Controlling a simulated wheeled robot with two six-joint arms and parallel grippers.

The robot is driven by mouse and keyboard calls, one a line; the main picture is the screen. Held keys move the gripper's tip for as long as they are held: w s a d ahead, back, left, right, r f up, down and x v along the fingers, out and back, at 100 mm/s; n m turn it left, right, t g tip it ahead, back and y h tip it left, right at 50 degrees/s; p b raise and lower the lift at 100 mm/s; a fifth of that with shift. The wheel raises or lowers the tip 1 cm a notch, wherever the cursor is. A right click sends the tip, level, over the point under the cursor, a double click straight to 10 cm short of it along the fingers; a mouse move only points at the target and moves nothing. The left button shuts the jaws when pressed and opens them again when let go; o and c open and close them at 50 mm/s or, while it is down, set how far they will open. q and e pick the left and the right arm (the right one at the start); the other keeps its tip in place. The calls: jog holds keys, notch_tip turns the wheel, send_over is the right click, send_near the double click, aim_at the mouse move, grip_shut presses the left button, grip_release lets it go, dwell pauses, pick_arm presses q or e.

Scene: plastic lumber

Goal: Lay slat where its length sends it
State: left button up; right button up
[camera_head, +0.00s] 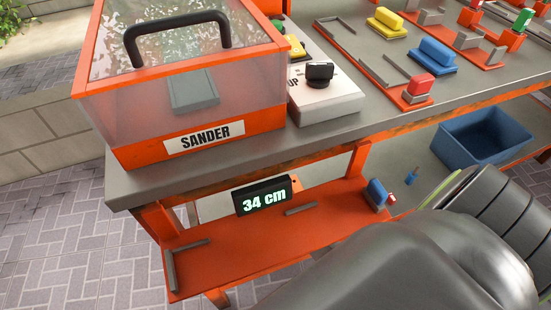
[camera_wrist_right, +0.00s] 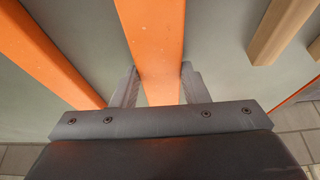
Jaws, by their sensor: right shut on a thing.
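My right gripper (camera_wrist_right: 158,78) shows only in the right wrist view. Its two grey fingers are shut on the sides of an orange slat (camera_wrist_right: 153,32), which runs up out of the picture. A second orange slat (camera_wrist_right: 40,52) lies to its left. In the head view, a display (camera_head: 264,196) reads 34 cm above an orange measuring tray (camera_head: 235,250) with grey stops and a blue block (camera_head: 377,192) at its right end. No slat shows in the tray. My left gripper is not in view.
A clear-lidded box labelled SANDER (camera_head: 205,137) stands on the grey bench (camera_head: 140,190). Orange holders with coloured blocks (camera_head: 432,55) are at the upper right. A blue bin (camera_head: 482,137) sits lower right. Wood-coloured slats (camera_wrist_right: 282,30) lie at right in the wrist view.

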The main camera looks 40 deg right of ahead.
jog(key=o, duration=1.2)
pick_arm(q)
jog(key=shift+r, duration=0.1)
pick_arm(e)
jog(key=shift+p+v, duration=0.65)
jog(key=shift+v, duration=0.3)
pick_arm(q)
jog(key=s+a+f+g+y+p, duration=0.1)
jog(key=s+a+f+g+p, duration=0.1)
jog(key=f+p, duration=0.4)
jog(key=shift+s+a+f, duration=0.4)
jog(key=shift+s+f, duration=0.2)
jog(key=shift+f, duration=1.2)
pick_arm(e)
jog(key=v, duration=1.5)
jog(key=shift+s, duration=0.25)
jog(key=shift+a+r, duration=0.1)
jog(key=shift+r, duration=0.05)
